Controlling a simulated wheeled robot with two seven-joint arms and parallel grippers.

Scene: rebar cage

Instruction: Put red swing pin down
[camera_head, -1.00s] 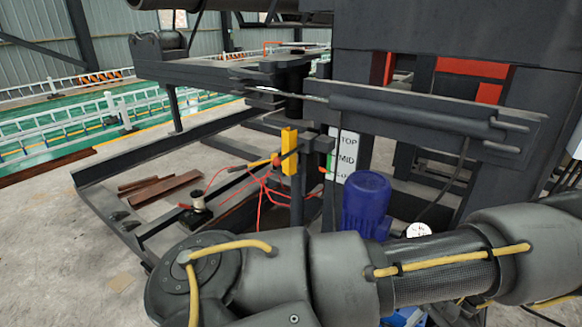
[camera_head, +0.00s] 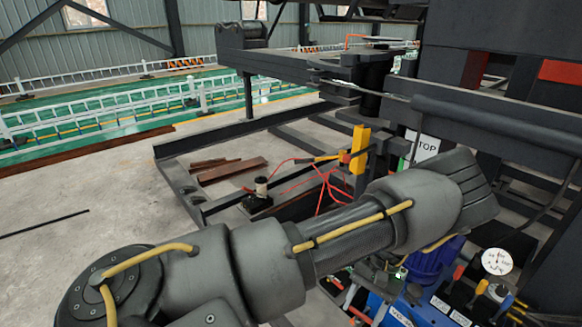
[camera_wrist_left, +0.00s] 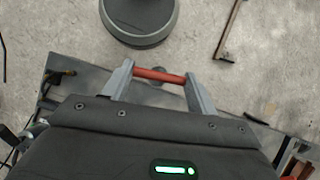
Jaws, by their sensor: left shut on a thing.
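The red swing pin (camera_wrist_left: 160,75) is a short red bar that spans between the two grey fingers of my left gripper (camera_wrist_left: 160,80) in the left wrist view. The gripper is shut on it, with a finger at each end of the pin. Grey concrete floor shows beyond the pin. In the head view one of my arms crosses the bottom from lower left to the middle right. I cannot make out the pin or a gripper there. My right gripper is not in view.
The dark steel frame (camera_head: 185,185) stands on the floor with a yellow block (camera_head: 360,148) and red cables. Brown metal pieces (camera_head: 232,170) lie inside it. A blue panel (camera_head: 425,315) with a gauge (camera_head: 497,261) is at lower right. The floor at left is open.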

